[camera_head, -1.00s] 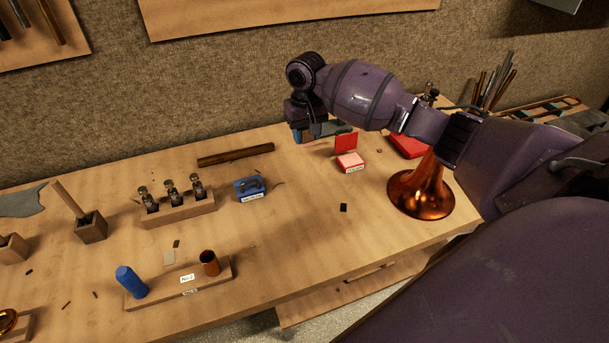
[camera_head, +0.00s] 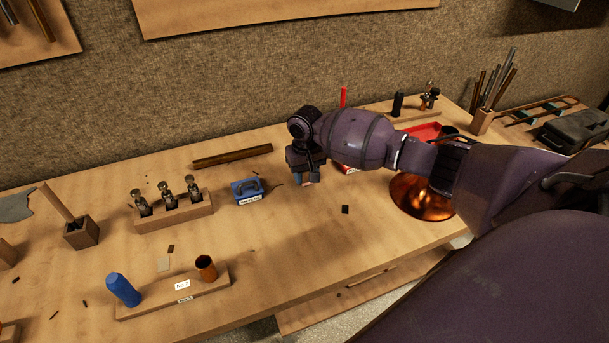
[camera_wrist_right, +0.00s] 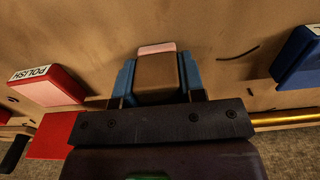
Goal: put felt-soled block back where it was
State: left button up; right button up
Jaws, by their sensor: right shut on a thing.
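My right gripper (camera_head: 306,178) is low over the middle of the bench, between the blue labelled box (camera_head: 248,190) and the red POLISH box (camera_head: 346,169). In the right wrist view its blue fingers (camera_wrist_right: 158,82) are shut on the felt-soled block (camera_wrist_right: 157,72), which has a brown body and a pink strip at its far end. My left gripper is not in view.
The POLISH box (camera_wrist_right: 45,86) and the blue box (camera_wrist_right: 300,58) flank the gripper in the right wrist view. A brown rod (camera_head: 232,156) lies behind. The bench in front is mostly clear.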

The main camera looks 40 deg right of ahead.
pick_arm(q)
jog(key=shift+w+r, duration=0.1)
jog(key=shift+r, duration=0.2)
pick_arm(e)
jog(key=shift+f, duration=0.1)
jog(key=shift+f, duration=0.1)
jog(key=o, duration=0.8)
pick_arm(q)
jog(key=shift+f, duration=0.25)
